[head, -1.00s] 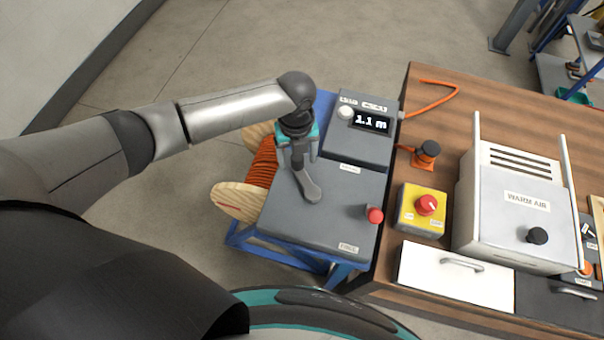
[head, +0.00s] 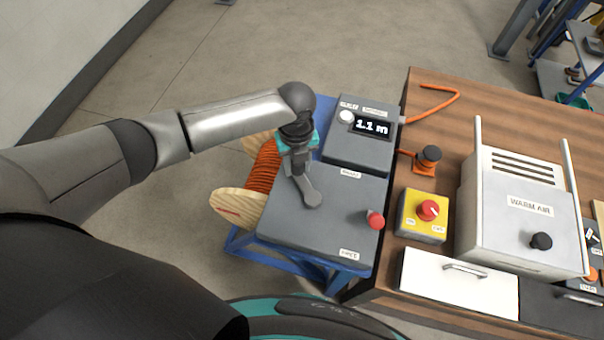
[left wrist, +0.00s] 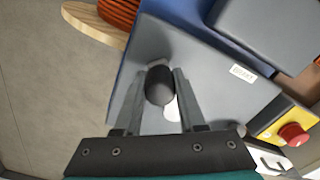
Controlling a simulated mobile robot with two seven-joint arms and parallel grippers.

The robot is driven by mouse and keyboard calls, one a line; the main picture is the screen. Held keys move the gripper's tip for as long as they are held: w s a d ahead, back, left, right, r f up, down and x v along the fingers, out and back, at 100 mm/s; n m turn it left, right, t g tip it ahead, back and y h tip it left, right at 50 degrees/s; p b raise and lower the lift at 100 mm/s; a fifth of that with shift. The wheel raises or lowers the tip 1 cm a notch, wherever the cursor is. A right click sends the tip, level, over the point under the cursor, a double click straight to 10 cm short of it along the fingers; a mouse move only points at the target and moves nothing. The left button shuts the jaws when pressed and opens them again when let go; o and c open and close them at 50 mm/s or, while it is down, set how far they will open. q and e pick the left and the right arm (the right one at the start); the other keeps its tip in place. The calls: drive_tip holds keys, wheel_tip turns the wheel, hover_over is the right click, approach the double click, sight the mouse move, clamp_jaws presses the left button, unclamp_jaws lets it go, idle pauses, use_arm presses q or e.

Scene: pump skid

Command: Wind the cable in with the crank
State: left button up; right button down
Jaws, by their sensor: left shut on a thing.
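My left gripper (head: 298,172) is over the grey winch box and shut on the crank's dark handle. In the left wrist view the handle (left wrist: 159,86) sits between the two fingers. The grey crank arm (head: 311,197) slants down and right from the gripper on the box top (head: 335,215). The wooden spool (head: 236,207) with orange cable (head: 262,170) is at the box's left side, partly hidden by my gripper. The display (head: 372,126) reads 1.1 m. My right gripper is not in view.
A red knob (head: 375,219) stands on the box's right side. On the wooden bench (head: 480,105) are a yellow switch box (head: 421,228), an orange cable end (head: 435,106) and a warm air unit (head: 515,215). Floor to the left is clear.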

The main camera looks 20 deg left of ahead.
use_arm(q)
clamp_jaws()
drive_tip(key=shift+d, duration=0.1)
drive_tip(key=shift+w+d+b, duration=0.35)
drive_tip(key=shift+d, duration=0.2)
drive_tip(key=shift+w+d, duration=0.45)
drive_tip(key=shift+d, duration=0.2)
drive_tip(key=shift+d+b, duration=0.2)
drive_tip(key=shift+b, duration=0.1)
